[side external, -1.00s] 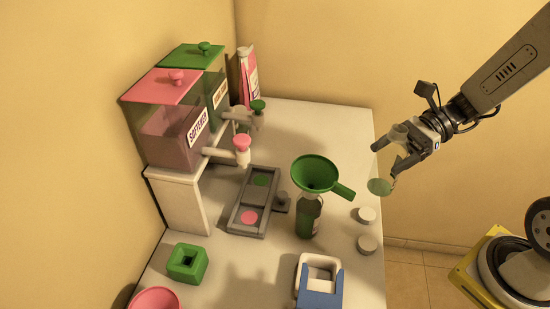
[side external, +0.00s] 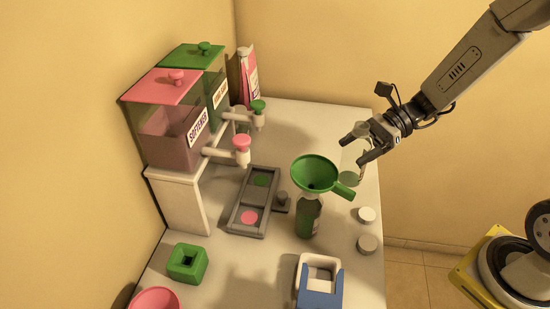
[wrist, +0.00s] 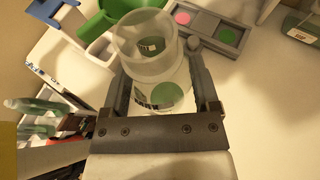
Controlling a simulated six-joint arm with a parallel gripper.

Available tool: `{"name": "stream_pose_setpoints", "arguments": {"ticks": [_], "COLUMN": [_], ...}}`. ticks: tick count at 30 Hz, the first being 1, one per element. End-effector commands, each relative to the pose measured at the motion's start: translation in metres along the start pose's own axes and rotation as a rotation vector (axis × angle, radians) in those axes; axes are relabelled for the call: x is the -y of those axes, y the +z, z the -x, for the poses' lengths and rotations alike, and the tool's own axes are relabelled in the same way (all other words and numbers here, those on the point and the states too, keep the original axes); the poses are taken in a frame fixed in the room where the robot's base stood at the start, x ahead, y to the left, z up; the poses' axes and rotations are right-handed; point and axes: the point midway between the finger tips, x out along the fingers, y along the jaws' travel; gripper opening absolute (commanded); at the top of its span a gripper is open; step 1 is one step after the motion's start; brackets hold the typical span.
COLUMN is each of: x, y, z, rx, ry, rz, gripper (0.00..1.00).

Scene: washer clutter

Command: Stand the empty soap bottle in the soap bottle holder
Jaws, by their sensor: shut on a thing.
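My gripper (side external: 354,150) is shut on a clear, see-through soap bottle (side external: 350,179) with a green disc at its lower end. It holds the bottle in the air over the table's right part, right of the green funnel. In the wrist view the bottle (wrist: 150,62) sits between both fingers, its wide round mouth toward the camera. A grey two-compartment holder (side external: 236,221) lies mid-table, with a green disc (side external: 261,180) in the far compartment and a pink disc (side external: 249,217) in the near one. Both compartments look empty.
The green funnel (side external: 316,172) stands in a green bottle (side external: 308,216) between my gripper and the grey holder. Two white caps (side external: 367,214) lie at right. Dispensers with taps (side external: 242,151) stand behind the holder. A green block (side external: 187,263) and a blue-white stand (side external: 319,288) are in front.

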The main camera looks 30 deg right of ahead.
Motion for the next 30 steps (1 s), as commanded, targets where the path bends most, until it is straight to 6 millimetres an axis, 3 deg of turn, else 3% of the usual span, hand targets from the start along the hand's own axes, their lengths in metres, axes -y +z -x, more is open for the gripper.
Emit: {"name": "stream_pose_setpoints", "arguments": {"ticks": [3,16,30], "x": [0.016,0.048,0.057], "y": [-0.006,-0.04,-0.049], "z": [-0.009,-0.033,-0.04], "rx": [0.001,0.001,0.001], "ry": [0.002,0.001,0.0], "rz": [-0.002,0.0,0.0], "gripper": [0.16,0.16,0.16]}}
